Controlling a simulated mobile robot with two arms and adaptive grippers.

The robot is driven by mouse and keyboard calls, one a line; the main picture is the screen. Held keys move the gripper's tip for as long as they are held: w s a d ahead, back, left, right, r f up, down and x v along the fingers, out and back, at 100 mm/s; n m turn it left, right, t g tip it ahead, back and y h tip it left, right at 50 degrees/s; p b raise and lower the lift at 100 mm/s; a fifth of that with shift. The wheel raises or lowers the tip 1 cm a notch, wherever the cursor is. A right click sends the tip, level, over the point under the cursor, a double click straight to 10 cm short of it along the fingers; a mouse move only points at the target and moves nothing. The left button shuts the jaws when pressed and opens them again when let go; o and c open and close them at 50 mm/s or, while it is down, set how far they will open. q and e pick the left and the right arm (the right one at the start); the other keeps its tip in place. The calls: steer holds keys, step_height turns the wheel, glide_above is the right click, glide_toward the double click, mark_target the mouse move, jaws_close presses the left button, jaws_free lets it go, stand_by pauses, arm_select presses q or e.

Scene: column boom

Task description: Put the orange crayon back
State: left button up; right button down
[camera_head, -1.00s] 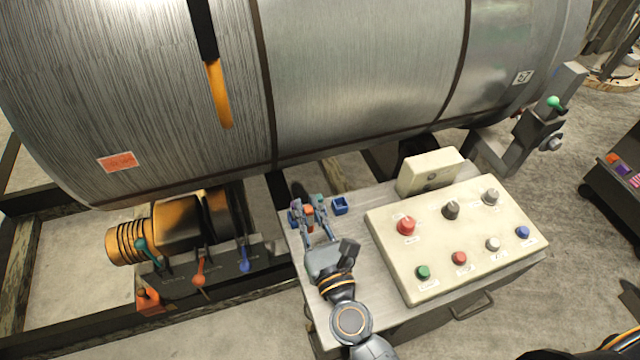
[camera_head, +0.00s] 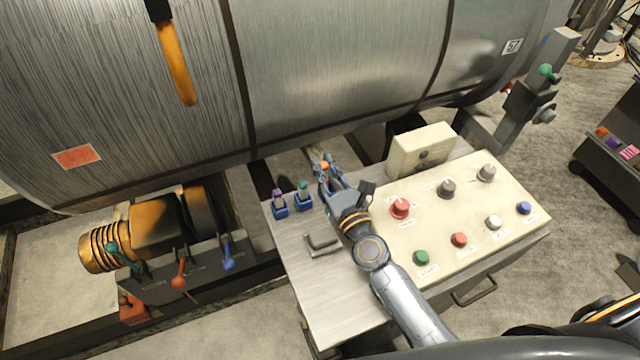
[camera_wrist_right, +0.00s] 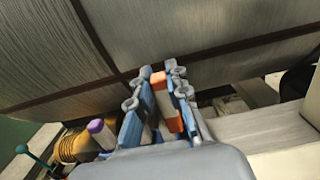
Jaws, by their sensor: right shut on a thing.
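The orange crayon (camera_head: 324,166) is held upright between the fingers of my right gripper (camera_head: 328,178), above the far part of the metal table top. The wrist view shows the orange crayon (camera_wrist_right: 158,78) between the two blue-and-grey fingers. A purple crayon (camera_head: 278,195) and a teal crayon (camera_head: 303,187) each stand in a small blue holder to the left of the gripper. The purple one also shows in the wrist view (camera_wrist_right: 96,126). The empty blue holder seen earlier is now hidden by the gripper; I cannot tell whether the crayon touches it. My left gripper is out of view.
A cream control panel (camera_head: 448,215) with several knobs and buttons stands right of my arm, with a cream box (camera_head: 422,147) behind it. A grey metal handle (camera_head: 322,244) lies on the table (camera_head: 340,293). A large steel drum (camera_head: 340,70) rises close behind.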

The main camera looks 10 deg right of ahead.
mark_target(328, 179)
steer(key=shift+w+d+f+b, duration=0.45)
steer(key=shift+f+b, duration=0.05)
steer(key=shift+f, duration=0.15)
steer(key=shift+w+d+f+b, duration=0.4)
steer(key=shift+f+b, duration=0.1)
steer(key=shift+f, duration=0.1)
steer(key=shift+s+a+f+b, duration=0.15)
steer(key=shift+f+b, duration=0.3)
steer(key=shift+f, duration=0.1)
steer(key=shift+s+a+f+b, duration=0.1)
steer(key=shift+s+f+b, duration=0.05)
steer(key=shift+f+b, duration=0.35)
steer(key=shift+s+a, duration=0.15)
steer(key=shift+s, duration=0.2)
steer(key=c, duration=1.3)
jaws_free()
steer(key=shift+a+f, duration=0.1)
steer(key=shift+f, duration=0.05)
steer(key=shift+c, duration=0.2)
steer(key=shift+o, duration=0.2)
steer(key=shift+w, duration=0.15)
steer(key=shift+r, duration=0.2)
